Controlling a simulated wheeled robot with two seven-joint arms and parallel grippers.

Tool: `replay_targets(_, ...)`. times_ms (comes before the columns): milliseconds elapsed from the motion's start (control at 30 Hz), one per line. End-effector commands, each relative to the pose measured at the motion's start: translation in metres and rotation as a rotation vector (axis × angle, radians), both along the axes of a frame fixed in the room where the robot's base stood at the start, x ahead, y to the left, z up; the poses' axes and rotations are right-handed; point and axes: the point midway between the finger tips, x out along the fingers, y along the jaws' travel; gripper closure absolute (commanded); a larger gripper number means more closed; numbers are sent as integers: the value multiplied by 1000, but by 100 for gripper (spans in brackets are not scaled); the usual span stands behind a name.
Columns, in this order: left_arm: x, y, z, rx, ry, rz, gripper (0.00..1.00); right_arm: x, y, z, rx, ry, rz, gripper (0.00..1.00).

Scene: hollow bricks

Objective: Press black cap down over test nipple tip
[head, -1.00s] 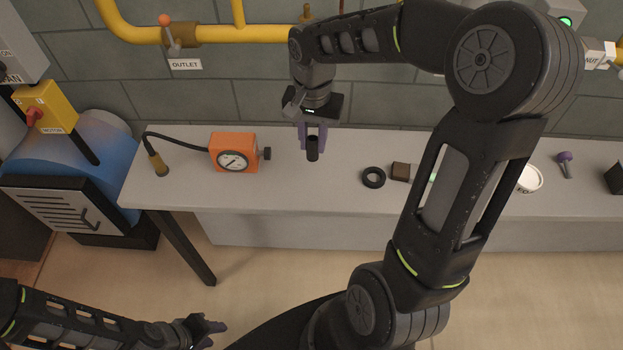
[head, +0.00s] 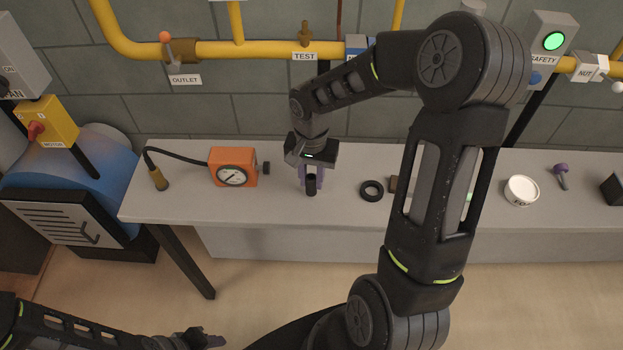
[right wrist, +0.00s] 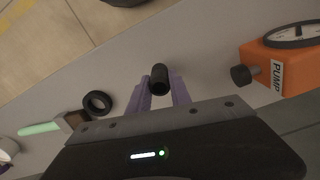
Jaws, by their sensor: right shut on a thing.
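The black cap (head: 311,186) is a small dark cylinder between the purple fingers of my right gripper (head: 311,180). In the right wrist view, the cap (right wrist: 159,80) stands out between the two fingertips. The gripper is shut on it, over the grey bench; the height above the bench is hard to tell. The test nipple (head: 305,32) is a small brass fitting on top of the yellow pipe, above the TEST label (head: 304,56). Its tip is bare. The cap is well below and in front of it. My left gripper (head: 205,340) is low at the left; its finger opening is unclear.
An orange pump gauge (head: 232,167) stands on the bench left of my right gripper. A black ring (head: 371,190) lies to its right, beside a brown block partly hidden by my arm. A white round tub (head: 521,190) is farther right. The yellow pipe (head: 250,49) runs along the wall.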

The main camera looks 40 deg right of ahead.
Motion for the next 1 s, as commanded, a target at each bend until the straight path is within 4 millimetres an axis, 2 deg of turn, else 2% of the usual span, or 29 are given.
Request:
replay_targets(100, 0, 0, 1, 1, 0, 0, 64, 0, 0, -11, 0, 1, 0, 100)
replay_targets(533, 0, 0, -6, -1, -1, -1, 64, 0, 0, -18, 0, 0, -1, 100)
replay_targets(567, 0, 0, -4, -1, -1, -1, 64, 0, 0, -16, 0, 0, -1, 73)
replay_targets(800, 0, 0, -3, -1, -1, -1, 64, 0, 0, -16, 0, 0, 0, 54)
replay_targets(1000, 0, 0, -3, -1, -1, -1, 64, 0, 0, -15, 0, 0, 0, 54)
